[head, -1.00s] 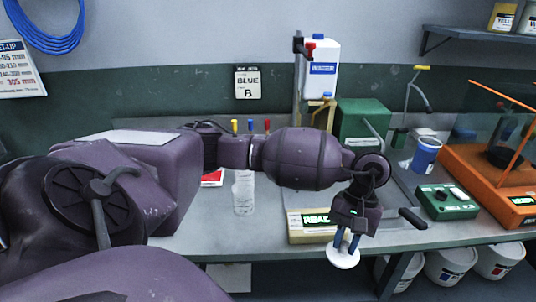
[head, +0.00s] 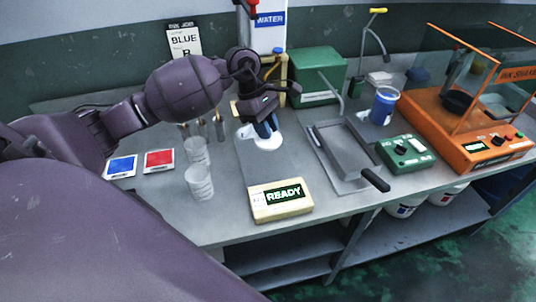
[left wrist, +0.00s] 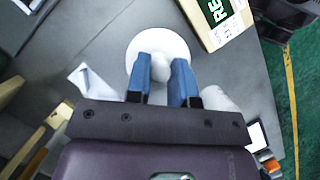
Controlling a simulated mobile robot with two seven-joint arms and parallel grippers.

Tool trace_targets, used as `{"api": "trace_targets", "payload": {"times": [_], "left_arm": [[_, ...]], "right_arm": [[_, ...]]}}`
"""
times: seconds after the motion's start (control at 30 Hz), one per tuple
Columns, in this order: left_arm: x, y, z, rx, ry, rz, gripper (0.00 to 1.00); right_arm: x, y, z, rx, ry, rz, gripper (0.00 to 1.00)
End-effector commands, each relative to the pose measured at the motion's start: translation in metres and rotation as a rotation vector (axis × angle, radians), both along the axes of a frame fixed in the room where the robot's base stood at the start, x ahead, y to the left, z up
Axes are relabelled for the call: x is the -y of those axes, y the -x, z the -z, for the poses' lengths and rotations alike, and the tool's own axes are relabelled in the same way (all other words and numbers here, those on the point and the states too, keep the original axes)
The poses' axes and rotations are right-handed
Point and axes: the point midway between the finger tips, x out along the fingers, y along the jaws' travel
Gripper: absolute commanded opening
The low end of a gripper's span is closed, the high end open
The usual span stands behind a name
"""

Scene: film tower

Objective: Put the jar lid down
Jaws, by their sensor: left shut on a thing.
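The jar lid (head: 267,144) is a white round disc with a knob. My left gripper (head: 266,127) is shut on its knob from above, with its blue fingers pointing down. In the left wrist view the lid (left wrist: 178,46) lies beyond the fingertips of the gripper (left wrist: 161,72), and the fingers stand on either side of the knob. The lid is over the grey bench (head: 232,222), behind the READY box; I cannot tell whether it touches the surface. A blue jar (head: 383,106) stands at the back right. My right gripper is not in view.
The cream READY box (head: 282,214) is in front of the lid. Two clear beakers (head: 199,184) stand to the left, near blue and red cards (head: 159,161). A grey tray (head: 348,152) and a green control box (head: 404,153) are on the right.

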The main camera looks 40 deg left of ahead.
Motion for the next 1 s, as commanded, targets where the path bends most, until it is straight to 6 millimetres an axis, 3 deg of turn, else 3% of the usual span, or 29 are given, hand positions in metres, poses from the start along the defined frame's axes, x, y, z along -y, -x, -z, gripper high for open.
{"api": "trace_targets", "payload": {"times": [0.17,0.47,1.0], "left_arm": [[-0.002,-0.001,0.006,-0.002,0.001,-0.027,0.00],[-0.002,0.000,0.052,-0.002,0.001,-0.028,0.00],[-0.001,-0.001,0.099,0.001,0.001,-0.026,0.00]], "right_arm": [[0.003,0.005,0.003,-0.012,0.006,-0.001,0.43],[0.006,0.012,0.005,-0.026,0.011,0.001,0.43],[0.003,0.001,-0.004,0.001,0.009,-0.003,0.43]]}}
